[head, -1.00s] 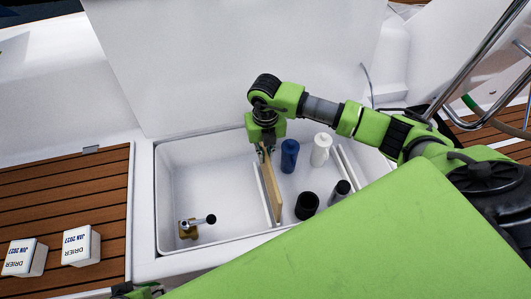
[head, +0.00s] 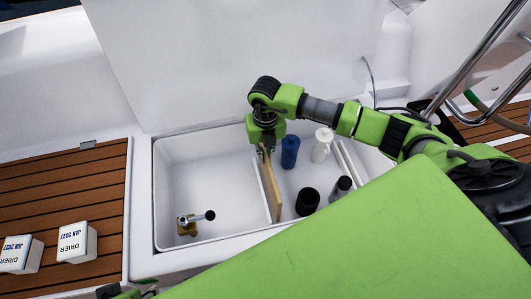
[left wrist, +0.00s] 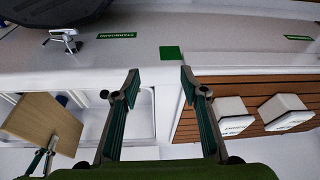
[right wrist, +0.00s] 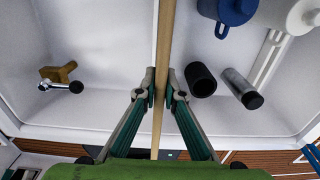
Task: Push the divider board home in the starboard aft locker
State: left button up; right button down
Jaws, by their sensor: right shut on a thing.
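The divider board (head: 274,190) is a thin pale wooden panel standing upright across the white locker (head: 205,165). A white rail (head: 263,184) runs close along its left side. My right gripper (head: 264,149) is shut on the board's top edge near the back wall. In the right wrist view its fingertips (right wrist: 160,82) close on both faces of the board (right wrist: 164,35). The board's lower edge is hidden, so I cannot tell its seating. My left gripper (left wrist: 160,82) is open and empty outside the locker; the board (left wrist: 40,120) also shows in that view.
A brass valve with a black-knobbed lever (head: 190,222) sits left of the board. Right of it stand a blue bottle (head: 290,152), a white bottle (head: 321,146), a black cup (head: 307,202) and a grey cylinder (head: 341,188). Two drier boxes (head: 75,243) sit on the teak.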

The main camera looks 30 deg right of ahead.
aim_at(265, 166)
pick_arm(q)
jog(key=w+t, duration=0.1)
jog(key=w, duration=0.1)
jog(key=w+d+t+b, duration=0.1)
jog(key=w, duration=0.2)
jog(key=w+d+r+t+h+b, duration=0.1)
jog(key=w, duration=0.1)
jog(key=shift+w+d+t, duration=0.15)
jog(key=shift+w+t, duration=0.15)
pick_arm(e)
notch_tip(265, 166, down, 5)
jog(key=shift+f+b, duration=0.2)
jog(key=shift+b, duration=0.35)
jog(key=shift+f+b, duration=0.3)
jog(key=shift+f, duration=0.15)
pick_arm(q)
jog(key=w+d+r+t+h, duration=0.1)
jog(key=w+d+r+t, duration=0.2)
jog(key=w+r+t, duration=0.2)
jog(key=shift+w+r, duration=1.15)
jog(key=shift+w, duration=0.45)
pick_arm(e)
jog(key=shift+f, duration=0.3)
pick_arm(q)
jog(key=shift+s+a+f, duration=0.1)
jog(key=shift+s+f, duration=0.3)
jog(key=shift+f, duration=0.2)
jog(key=shift+s+a+f+g, duration=0.15)
jog(key=shift+g, duration=0.15)
